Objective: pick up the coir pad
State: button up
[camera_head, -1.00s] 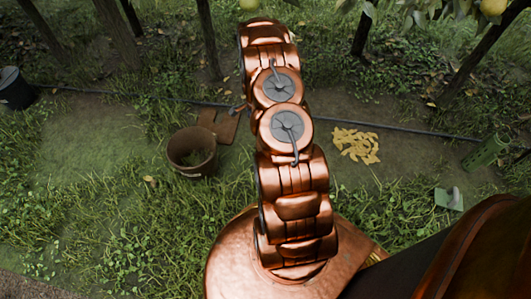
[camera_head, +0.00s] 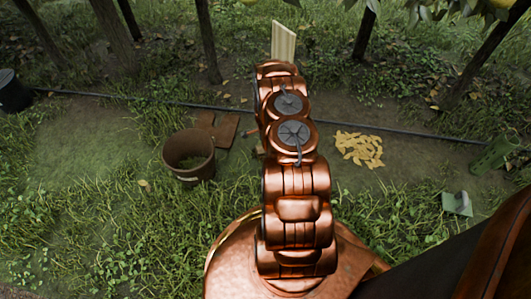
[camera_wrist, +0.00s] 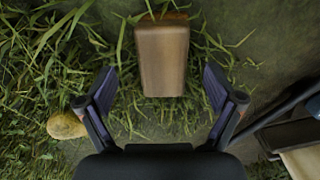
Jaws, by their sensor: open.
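In the wrist view a smooth-looking brown block (camera_wrist: 162,58), perhaps the coir pad, lies on the grassy ground beyond my fingertips. Its near end is roughly centred between them and apart from them. My gripper (camera_wrist: 160,88) is open and empty, its two dark fingers spread wide. In the head view my arm hides the gripper. Flat brown pieces (camera_head: 226,132) lie beside the bucket there; I cannot tell whether one of them is the same block.
A rusty bucket (camera_head: 188,157) stands in the grass. A dark hose (camera_head: 400,131) crosses the ground behind it. Yellow pieces (camera_head: 359,148) lie right of my arm. A pale board (camera_head: 284,42) rises behind my arm. A yellowish round object (camera_wrist: 66,125) lies left of my gripper.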

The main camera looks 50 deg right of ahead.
notch_tip(320, 180, down, 4)
jog(key=shift+w+d+r+b, duration=0.1)
jog(key=shift+r+b, duration=0.15)
jog(key=shift+b, duration=0.3)
jog(key=shift+c, duration=0.2)
jog(key=c, duration=1.3)
jog(key=shift+o, duration=0.2)
jog(key=shift+r, duration=0.2)
jog(key=shift+r+p, duration=0.3)
jog(key=shift+r, duration=0.05)
jog(key=r, duration=0.1)
jog(key=r+p, duration=0.1)
jog(key=r, duration=0.1)
jog(key=shift+s+a+p, duration=0.25)
jog(key=shift+s+p, duration=0.15)
jog(key=s+a+p, duration=0.1)
jog(key=s+a, duration=0.1)
jog(key=s, duration=0.2)
jog(key=s+a+p, duration=0.2)
jog(key=s+a, duration=0.1)
jog(key=s, duration=0.1)
jog(key=s+a+r+p, duration=0.1)
jog(key=s+a, duration=0.2)
jog(key=s, duration=0.1)
jog(key=shift+s, duration=0.35)
